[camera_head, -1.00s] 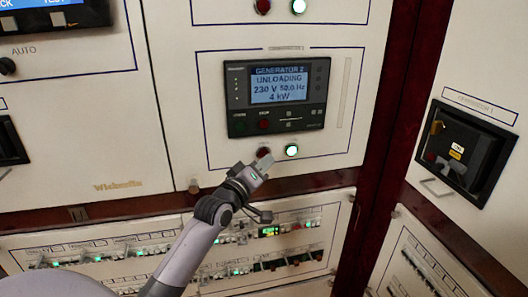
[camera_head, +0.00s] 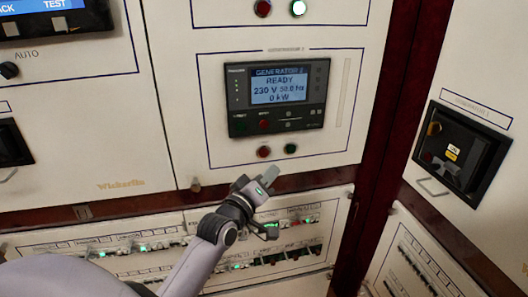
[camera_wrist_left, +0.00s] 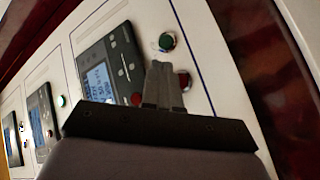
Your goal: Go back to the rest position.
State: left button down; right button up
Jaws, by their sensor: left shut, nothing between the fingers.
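My left gripper (camera_head: 267,177) is shut and empty, a little below the generator panel's two buttons in the head view. It also shows in the left wrist view (camera_wrist_left: 161,85), with its fingers together. The generator 2 controller (camera_head: 278,96) reads READY, 230 V, 50.0 Hz, 0 kW. My right gripper is not in view.
Breaker rows (camera_head: 160,245) with small green lights run along the lower panel, behind my left arm. A black breaker unit (camera_head: 460,150) with a handle is on the right cabinet.

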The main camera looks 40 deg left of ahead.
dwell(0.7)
pick_arm(q)
jog(key=s+d+f+m+g+h, duration=0.1)
jog(key=s+d+f+m+g, duration=0.3)
jog(key=s+f, duration=0.8)
jog(key=s+d+f+m+g+h, duration=0.2)
jog(key=s+d+f+m+g, duration=0.2)
jog(key=s+d+f+m, duration=0.5)
jog(key=s+f, duration=0.3)
jog(key=f, duration=0.1)
jog(key=shift+d+f+h, duration=0.2)
jog(key=shift+f+h, duration=0.1)
jog(key=shift+f, duration=0.05)
